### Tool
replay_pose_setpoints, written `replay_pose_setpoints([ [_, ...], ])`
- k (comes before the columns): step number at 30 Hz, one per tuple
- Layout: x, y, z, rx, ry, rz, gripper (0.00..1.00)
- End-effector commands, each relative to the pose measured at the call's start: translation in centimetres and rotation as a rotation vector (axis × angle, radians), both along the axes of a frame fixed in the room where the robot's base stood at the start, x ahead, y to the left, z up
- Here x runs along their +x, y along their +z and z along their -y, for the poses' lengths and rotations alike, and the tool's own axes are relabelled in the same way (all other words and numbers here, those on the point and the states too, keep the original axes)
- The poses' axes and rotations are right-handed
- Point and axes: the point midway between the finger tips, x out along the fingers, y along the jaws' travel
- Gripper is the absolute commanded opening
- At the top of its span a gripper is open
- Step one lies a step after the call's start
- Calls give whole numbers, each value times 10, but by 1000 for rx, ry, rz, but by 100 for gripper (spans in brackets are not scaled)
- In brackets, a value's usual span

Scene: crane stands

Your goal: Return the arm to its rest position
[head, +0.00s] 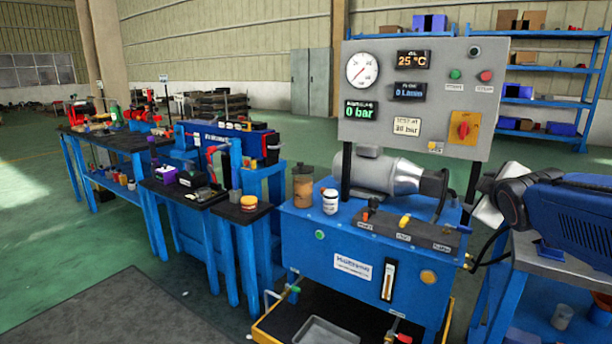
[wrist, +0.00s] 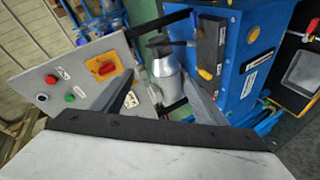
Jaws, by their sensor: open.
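My gripper (wrist: 148,92) shows in the wrist view. Its grey fingers with dark inner faces stand apart, with nothing held between them. Beyond the fingers, and apart from them, are the grey motor (wrist: 162,72) and the control panel (wrist: 85,80) with its red and yellow switch.
A brown jar (head: 303,188) and a white jar (head: 330,202) stand on the bench's left. Dark-topped work tables (head: 185,195) with tools line the left. A blue shelf (head: 545,103) stands at the back right. The green floor (head: 90,265) is clear at front left, beside a dark mat (head: 100,318).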

Motion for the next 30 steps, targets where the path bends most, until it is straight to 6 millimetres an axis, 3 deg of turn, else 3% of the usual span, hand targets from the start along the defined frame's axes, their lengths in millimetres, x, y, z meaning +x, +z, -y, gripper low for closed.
replay_pose_setpoints([
  [9,-137,-117,-77,557,-241,-292,66],
  [15,-218,-172,-117,786,-394,-475,66],
  [18,-246,-187,-130,848,-447,-539,66],
  [22,-264,-197,-138,886,-486,-583,66],
  [30,-267,-198,-139,891,-490,-588,66],
])
